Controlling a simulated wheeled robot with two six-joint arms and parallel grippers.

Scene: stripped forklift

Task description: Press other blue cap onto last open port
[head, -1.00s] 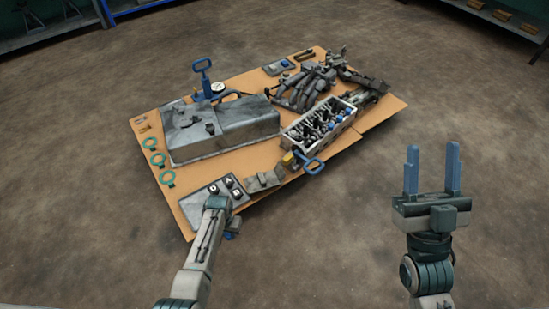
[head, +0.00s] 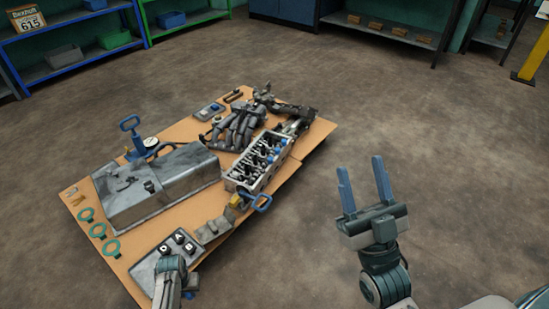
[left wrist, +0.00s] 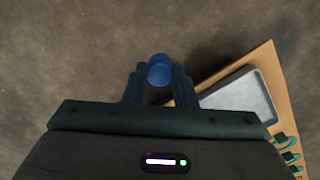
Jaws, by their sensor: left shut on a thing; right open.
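My left gripper (left wrist: 159,78) is shut on a blue cap (left wrist: 159,68), held between its fingertips in the left wrist view. In the head view my left forearm covers most of this gripper at the near edge of the board. An engine block (head: 244,178) with a row of openings stands on the board's right side, with blue caps (head: 273,155) on it. Which port is open is too small to tell. My right gripper (head: 365,185) is open and empty, over bare floor right of the board.
Floor around is clear; shelves stand behind.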

